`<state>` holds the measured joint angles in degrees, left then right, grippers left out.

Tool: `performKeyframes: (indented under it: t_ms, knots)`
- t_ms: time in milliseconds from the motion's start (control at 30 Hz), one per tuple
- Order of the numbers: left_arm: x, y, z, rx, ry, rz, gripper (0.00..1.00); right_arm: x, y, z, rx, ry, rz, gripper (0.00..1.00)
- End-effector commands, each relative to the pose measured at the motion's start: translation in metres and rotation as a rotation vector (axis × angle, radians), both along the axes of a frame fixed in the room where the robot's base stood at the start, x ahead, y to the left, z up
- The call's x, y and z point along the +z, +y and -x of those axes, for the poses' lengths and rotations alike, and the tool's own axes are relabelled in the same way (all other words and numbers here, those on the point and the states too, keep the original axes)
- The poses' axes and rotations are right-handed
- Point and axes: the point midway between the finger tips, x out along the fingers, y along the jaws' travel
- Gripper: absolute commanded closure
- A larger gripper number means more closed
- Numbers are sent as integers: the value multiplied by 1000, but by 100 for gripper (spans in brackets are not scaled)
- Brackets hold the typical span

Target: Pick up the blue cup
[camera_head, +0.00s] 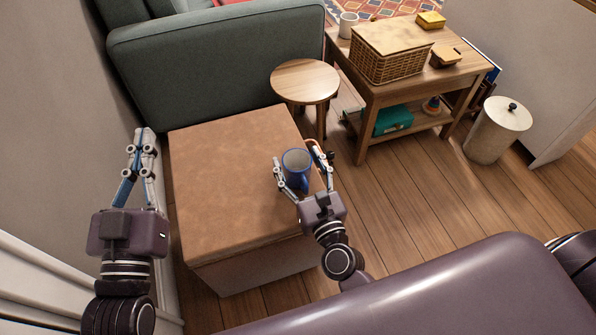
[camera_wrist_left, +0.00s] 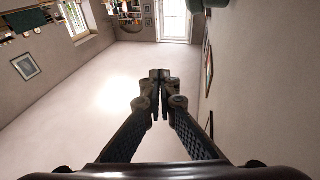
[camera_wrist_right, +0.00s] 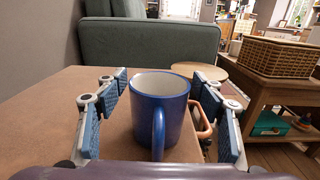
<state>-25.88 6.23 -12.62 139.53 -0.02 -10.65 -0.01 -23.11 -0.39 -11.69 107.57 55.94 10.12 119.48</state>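The blue cup (camera_head: 297,170) stands upright near the right edge of the brown ottoman (camera_head: 225,190). In the right wrist view the cup (camera_wrist_right: 160,100) has a pale inside, and its handle points toward the camera. My right gripper (camera_head: 303,160) is open with its fingers on either side of the cup. In the right wrist view a gap shows between the cup and the left fingers; the right fingers are closer to it. My left gripper (camera_head: 146,133) is away at the left of the ottoman, empty, and its fingertips meet in the left wrist view (camera_wrist_left: 160,78).
An orange-pink handle-like loop (camera_wrist_right: 203,122) shows just right of the cup, by the right fingers. A round stool (camera_head: 305,80) and a grey-green sofa (camera_head: 215,55) stand behind the ottoman. A wooden table (camera_head: 400,93) holds a wicker basket (camera_head: 390,62). The ottoman's left side is clear.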

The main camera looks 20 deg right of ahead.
Motion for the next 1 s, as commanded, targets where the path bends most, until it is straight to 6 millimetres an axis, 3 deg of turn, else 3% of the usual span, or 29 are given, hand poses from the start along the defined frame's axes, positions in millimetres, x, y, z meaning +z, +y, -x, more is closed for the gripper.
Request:
performKeyframes:
  t_ms: [33, 367, 733, 1000]
  knots:
    - [0, 0, 0, 0, 0, 0, 100, 0, 0, 0, 0, 0, 0, 45]
    - [0, 0, 0, 0, -1, 1, 100, 1, 0, 0, -1, -2, 0, 80]
    - [-3, 0, -1, -1, 19, -5, 100, 2, 0, 0, -1, -2, 0, 80]
    - [-35, 3, -3, 9, 165, -44, 100, 10, 3, -2, 0, -2, -1, 80]
